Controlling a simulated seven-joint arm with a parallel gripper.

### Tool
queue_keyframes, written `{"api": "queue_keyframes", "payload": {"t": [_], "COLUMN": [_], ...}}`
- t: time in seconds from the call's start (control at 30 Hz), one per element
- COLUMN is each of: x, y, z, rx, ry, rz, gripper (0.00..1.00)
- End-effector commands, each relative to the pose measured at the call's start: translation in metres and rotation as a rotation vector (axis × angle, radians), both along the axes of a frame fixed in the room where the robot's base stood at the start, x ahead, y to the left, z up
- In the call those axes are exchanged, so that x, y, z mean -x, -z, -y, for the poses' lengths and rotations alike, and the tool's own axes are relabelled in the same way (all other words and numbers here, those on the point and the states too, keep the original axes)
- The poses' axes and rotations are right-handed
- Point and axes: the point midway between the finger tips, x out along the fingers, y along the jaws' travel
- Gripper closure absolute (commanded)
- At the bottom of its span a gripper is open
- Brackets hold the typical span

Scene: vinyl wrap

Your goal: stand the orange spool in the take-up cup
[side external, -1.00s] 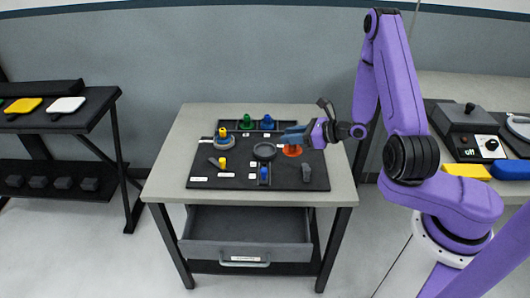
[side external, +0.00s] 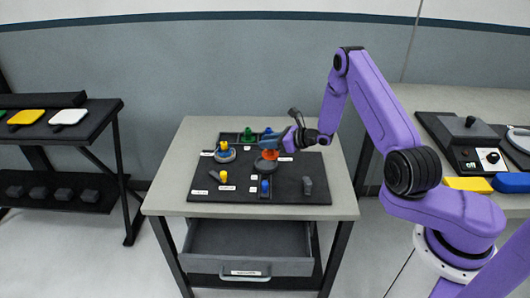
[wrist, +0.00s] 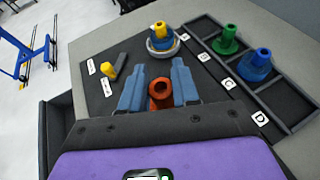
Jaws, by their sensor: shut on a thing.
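The orange spool (side external: 270,155) is between the fingers of my gripper (side external: 272,143), which is shut on it. It appears held over the back part of a dark round dish (side external: 265,168) on the black mat, which looks like the take-up cup; I cannot tell the exact gap. In the wrist view the spool (wrist: 160,92) shows its round hollow top between the two blue fingers (wrist: 159,66). The dish cannot be made out in the wrist view.
A yellow-topped spool stands in a grey round holder (wrist: 162,42) at the mat's back left. Green (wrist: 228,38) and blue (wrist: 256,65) spools stand in the compartment tray behind. Another blue piece (side external: 264,187), a yellow piece (side external: 223,177) and a grey block (side external: 307,186) are nearer the front.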

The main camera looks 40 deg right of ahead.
Motion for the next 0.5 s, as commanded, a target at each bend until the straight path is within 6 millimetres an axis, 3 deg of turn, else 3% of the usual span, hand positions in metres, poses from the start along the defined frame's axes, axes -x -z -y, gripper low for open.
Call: {"api": "queue_keyframes", "payload": {"t": [0.13, 0.37, 0.5], "x": [-0.013, -0.022, -0.024], "y": [0.017, 0.027, 0.044], "z": [0.002, 0.002, 0.002], "rx": [0.001, 0.001, 0.0], "ry": [0.0, -0.001, -0.001], "rz": [0.0, 0.0, -0.002], "gripper": [0.99, 0.99, 0.99]}}
